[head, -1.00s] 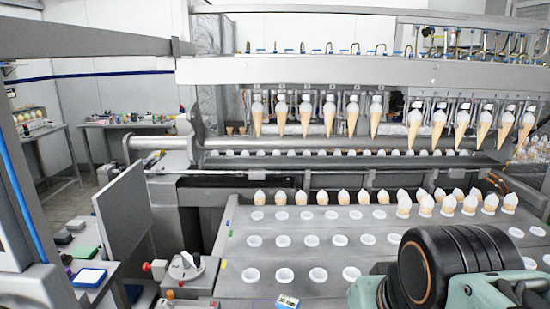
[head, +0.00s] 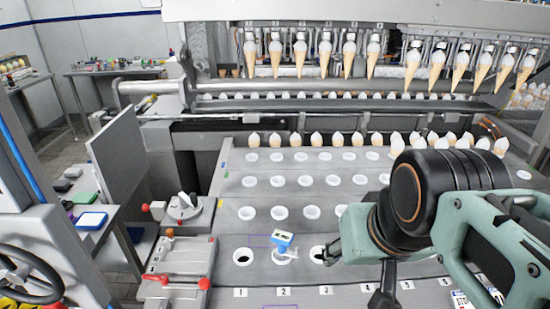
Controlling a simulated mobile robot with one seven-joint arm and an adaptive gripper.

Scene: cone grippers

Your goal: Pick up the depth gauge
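A small blue and white device with a dark display, which looks like the depth gauge (head: 283,240), sits on the grey plate over or beside a hole in the front row, near the label 2. A light part of it shows below its body; I cannot tell whether it reaches into the hole. My gripper (head: 334,251) is just right of the gauge, at the end of my teal and black arm, and appears apart from it. Its fingers are small and partly hidden, so I cannot tell whether they are open.
The grey plate (head: 235,226) has rows of white-rimmed holes. Several cones (head: 350,62) hang in holders above, and more stand in the back row. A lever box with red knobs (head: 178,283) is at front left. A flat grey panel (head: 118,160) stands at left.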

